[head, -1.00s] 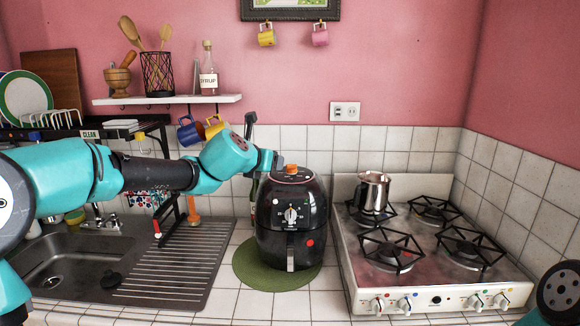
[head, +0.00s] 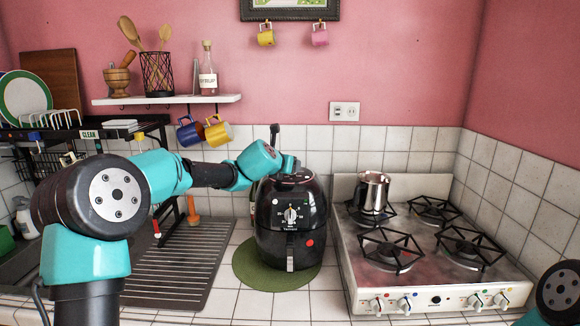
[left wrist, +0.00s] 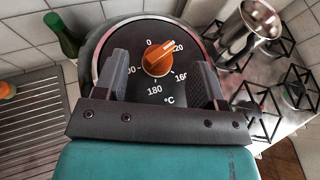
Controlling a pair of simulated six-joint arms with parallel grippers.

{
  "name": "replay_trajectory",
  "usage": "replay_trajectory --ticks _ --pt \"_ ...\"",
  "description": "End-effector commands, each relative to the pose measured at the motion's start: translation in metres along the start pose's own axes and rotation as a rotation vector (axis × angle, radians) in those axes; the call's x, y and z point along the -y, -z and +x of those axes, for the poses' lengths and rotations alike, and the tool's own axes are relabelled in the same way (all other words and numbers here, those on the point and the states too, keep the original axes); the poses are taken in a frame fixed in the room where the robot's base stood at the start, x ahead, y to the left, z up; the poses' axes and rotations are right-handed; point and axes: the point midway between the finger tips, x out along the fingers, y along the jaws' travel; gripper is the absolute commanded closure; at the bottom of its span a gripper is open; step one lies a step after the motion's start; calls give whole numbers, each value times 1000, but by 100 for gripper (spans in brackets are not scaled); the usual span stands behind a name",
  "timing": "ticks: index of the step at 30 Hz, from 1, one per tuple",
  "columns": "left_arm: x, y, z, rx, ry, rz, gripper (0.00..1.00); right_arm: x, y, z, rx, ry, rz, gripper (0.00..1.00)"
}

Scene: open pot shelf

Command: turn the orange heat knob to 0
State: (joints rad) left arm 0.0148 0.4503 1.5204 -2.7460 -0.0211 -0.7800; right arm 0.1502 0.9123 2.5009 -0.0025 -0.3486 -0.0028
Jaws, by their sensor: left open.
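The orange heat knob (left wrist: 157,58) sits on the dial on top of the black air fryer (head: 291,225). In the left wrist view its narrow end points up and right, between the 0 and 120 marks, closer to 120. The 0 mark (left wrist: 149,43) is just up and left of the knob. My left gripper (left wrist: 160,65) is open, with one finger on each side of the knob in that view; I cannot tell whether they touch it. In the head view my left gripper (head: 287,163) is over the fryer's top and hides the knob. My right gripper is out of view.
The fryer stands on a green round mat (head: 245,270). A stove (head: 430,298) with a steel pot (head: 372,192) is to its right, a sink drainboard (head: 175,265) to its left. A green bottle (left wrist: 62,35) stands behind the fryer. Mugs hang under a shelf (head: 165,100).

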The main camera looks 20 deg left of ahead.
Motion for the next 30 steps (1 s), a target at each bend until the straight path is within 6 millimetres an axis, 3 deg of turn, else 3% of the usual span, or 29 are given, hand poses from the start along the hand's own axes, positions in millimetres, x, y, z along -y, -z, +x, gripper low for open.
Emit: replay_trajectory --ticks 9,20,30 --pt "1 0 28 1 2 0 36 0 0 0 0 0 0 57" --pt "0 0 30 1 1 1 36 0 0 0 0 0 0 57" --pt "0 0 30 1 1 1 67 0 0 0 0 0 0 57"
